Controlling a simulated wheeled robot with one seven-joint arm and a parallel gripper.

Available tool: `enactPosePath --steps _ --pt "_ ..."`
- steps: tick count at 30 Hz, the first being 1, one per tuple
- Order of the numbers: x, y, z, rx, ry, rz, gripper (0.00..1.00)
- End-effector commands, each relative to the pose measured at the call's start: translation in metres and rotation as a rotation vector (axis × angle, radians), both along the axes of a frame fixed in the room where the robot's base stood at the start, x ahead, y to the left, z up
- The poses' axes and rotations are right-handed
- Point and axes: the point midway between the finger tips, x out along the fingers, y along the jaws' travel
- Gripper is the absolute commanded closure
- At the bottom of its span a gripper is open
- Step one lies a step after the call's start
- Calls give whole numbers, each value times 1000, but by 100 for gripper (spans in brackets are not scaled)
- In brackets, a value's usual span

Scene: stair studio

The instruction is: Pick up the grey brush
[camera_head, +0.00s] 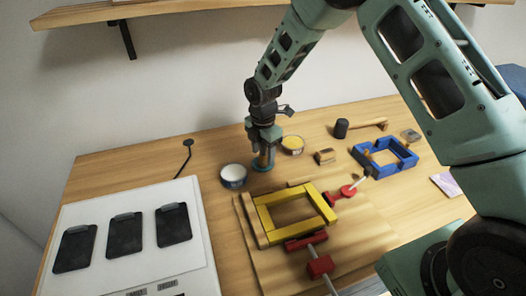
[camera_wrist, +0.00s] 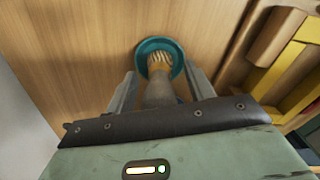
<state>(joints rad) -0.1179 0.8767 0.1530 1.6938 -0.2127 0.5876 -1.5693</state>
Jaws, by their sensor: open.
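The grey brush (camera_wrist: 158,92) shows in the wrist view as a grey body with tan bristles at its far end. Its bristle end is at a round teal holder or dish (camera_wrist: 146,45). My gripper (camera_wrist: 160,88) is open, with one finger on each side of the brush and visible gaps between. In the head view my gripper (camera_head: 263,148) points down over the table at the teal holder (camera_head: 262,164). There the gripper hides most of the brush. The lower part of the brush body is hidden by my gripper in the wrist view.
A white-and-blue tin (camera_head: 233,176) stands close left of my gripper, and a tin with yellow contents (camera_head: 292,145) close right. A yellow clamped frame (camera_head: 262,220) lies in front. A blue frame (camera_head: 385,158) and a mallet (camera_head: 342,128) lie right. A white board (camera_head: 130,240) lies left.

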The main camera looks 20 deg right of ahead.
Motion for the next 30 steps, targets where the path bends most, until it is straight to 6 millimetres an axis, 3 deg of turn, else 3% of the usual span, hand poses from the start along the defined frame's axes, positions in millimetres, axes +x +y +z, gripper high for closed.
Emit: enactPosePath --steps 5,10,22,26,30 --pt "0 0 0 0 -1 0 47" --pt "0 0 0 0 -1 0 94" --pt "1 0 4 0 -2 0 95" --pt "2 0 19 1 -5 0 95" --pt "2 -1 47 1 -7 -1 95"
